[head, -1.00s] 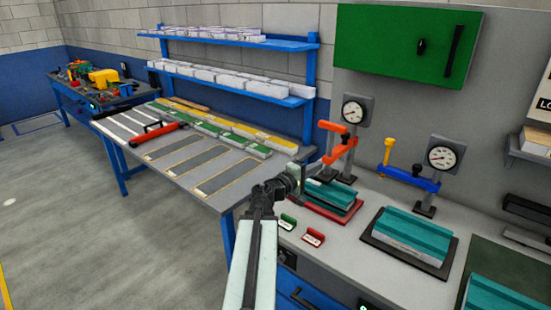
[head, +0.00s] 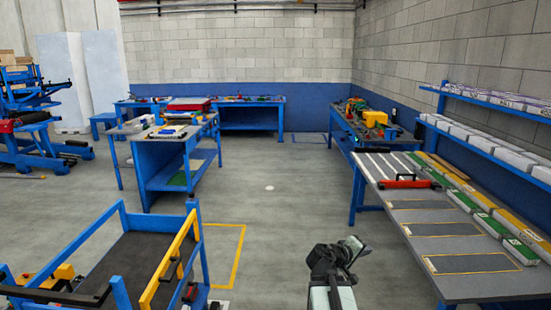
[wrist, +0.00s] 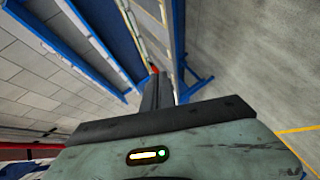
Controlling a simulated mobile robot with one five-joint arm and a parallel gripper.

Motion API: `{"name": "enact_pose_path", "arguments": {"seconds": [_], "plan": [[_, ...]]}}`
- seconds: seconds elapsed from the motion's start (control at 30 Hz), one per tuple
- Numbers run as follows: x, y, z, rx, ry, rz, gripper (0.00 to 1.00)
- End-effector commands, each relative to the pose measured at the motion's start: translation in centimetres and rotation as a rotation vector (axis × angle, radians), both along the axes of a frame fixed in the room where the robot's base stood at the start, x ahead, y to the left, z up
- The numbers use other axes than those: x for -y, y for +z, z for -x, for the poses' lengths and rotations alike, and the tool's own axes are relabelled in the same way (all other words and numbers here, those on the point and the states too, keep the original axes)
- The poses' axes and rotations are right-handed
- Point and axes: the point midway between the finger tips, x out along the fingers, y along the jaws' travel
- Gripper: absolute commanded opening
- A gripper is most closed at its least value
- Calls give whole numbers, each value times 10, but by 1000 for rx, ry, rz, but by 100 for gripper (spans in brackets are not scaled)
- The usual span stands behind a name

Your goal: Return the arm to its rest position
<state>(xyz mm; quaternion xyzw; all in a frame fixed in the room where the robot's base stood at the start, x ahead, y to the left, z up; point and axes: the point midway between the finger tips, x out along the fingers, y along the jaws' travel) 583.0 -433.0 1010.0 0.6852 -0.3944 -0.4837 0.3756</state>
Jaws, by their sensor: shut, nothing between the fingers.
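My arm rises from the bottom of the head view, right of the middle, with its dark end at my gripper (head: 338,258). It is over the open floor, to the left of the long grey bench. In the wrist view my gripper (wrist: 157,88) shows as a narrow dark shape with its fingers together and nothing held. The wrist view is turned, with the wall and blue shelves on its left and the floor on its right.
The grey bench (head: 465,282) with panels and a red-handled tool (head: 408,183) is on the right. A blue cart (head: 122,292) with a yellow rail stands at the lower left. A blue table (head: 152,148) stands farther back. Grey floor (head: 285,215) between them is clear.

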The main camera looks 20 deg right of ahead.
Motion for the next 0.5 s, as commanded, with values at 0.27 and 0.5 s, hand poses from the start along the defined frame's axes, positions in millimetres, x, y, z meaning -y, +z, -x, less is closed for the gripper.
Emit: {"name": "enact_pose_path", "arguments": {"seconds": [0.27,0.5], "plan": [[-226,-81,-68,-8,146,-447,0],[-387,-140,-29,-175,105,-941,0]]}}
